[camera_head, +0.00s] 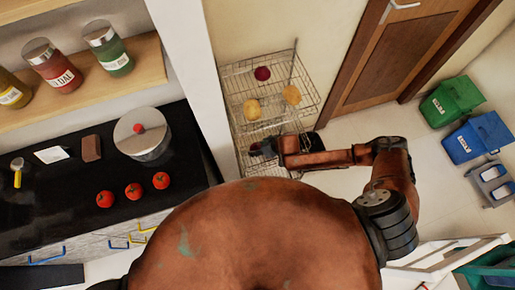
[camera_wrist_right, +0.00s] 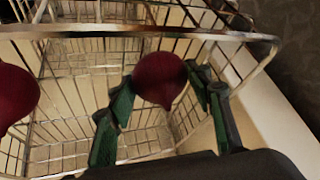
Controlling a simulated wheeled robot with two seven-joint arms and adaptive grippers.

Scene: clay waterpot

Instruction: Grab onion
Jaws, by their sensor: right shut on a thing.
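A dark red onion (camera_wrist_right: 160,78) sits between the green-padded fingers of my right gripper (camera_wrist_right: 162,105) in the right wrist view. The gripper is shut on it, with wire basket bars behind and around it. A second dark red onion (camera_wrist_right: 14,95) is at the left edge of that view, apart from the fingers. In the head view, my right gripper (camera_head: 262,149) reaches into the lower part of the wire rack (camera_head: 312,101); the held onion is hard to make out there. My left gripper is not in view.
Another dark red round item (camera_head: 262,73) and two yellowish ones (camera_head: 252,109) lie higher in the rack. A wall panel (camera_head: 190,70) stands close left of the rack. Tomatoes (camera_head: 133,190) and a pot (camera_head: 142,135) are on the black counter. Bins (camera_head: 450,102) stand right; floor between is clear.

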